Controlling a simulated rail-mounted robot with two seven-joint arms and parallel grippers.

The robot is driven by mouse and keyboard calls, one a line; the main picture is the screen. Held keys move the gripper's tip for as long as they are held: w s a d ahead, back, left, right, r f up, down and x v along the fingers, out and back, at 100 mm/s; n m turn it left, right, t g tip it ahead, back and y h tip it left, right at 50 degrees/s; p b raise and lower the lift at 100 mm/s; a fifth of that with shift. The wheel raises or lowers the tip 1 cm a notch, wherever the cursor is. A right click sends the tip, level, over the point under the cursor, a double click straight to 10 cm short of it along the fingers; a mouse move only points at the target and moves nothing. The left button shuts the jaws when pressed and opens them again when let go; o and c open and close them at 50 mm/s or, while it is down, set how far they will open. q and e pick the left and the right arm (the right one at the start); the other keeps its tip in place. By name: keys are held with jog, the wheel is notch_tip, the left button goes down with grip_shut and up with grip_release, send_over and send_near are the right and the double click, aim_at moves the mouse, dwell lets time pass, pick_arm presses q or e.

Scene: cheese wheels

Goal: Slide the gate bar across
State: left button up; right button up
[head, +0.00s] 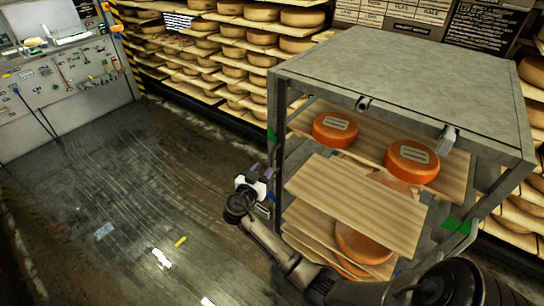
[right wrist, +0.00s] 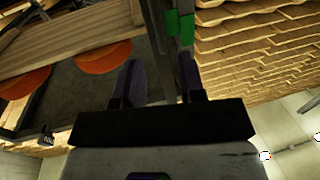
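My right gripper (head: 261,171) is at the front left post of the grey metal rack (head: 400,60), its dark fingers parted. In the right wrist view the open gripper (right wrist: 159,75) points toward a dark metal post (right wrist: 157,35), which shows between and beyond the fingers. I cannot tell whether they touch it. Green pieces sit by the left post (head: 271,134) and lower on the right side (head: 456,226); green also shows in the right wrist view (right wrist: 180,23). I cannot clearly pick out the gate bar. My left gripper is out of view.
Orange cheese wheels (head: 412,162) sit on wooden boards in the rack; one board (head: 355,205) juts forward. Shelves of cheese (head: 235,70) line the back wall. A yellow object (head: 181,241) lies on the floor. The floor left of the rack is mostly clear.

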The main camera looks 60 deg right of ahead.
aim_at(272, 158)
jog(key=d, duration=0.5)
jog(key=d+p, duration=0.1)
jog(key=d, duration=0.1)
jog(key=shift+w+d, duration=0.2)
jog(key=shift+w, duration=0.15)
jog(key=shift+c, duration=0.4)
grip_shut()
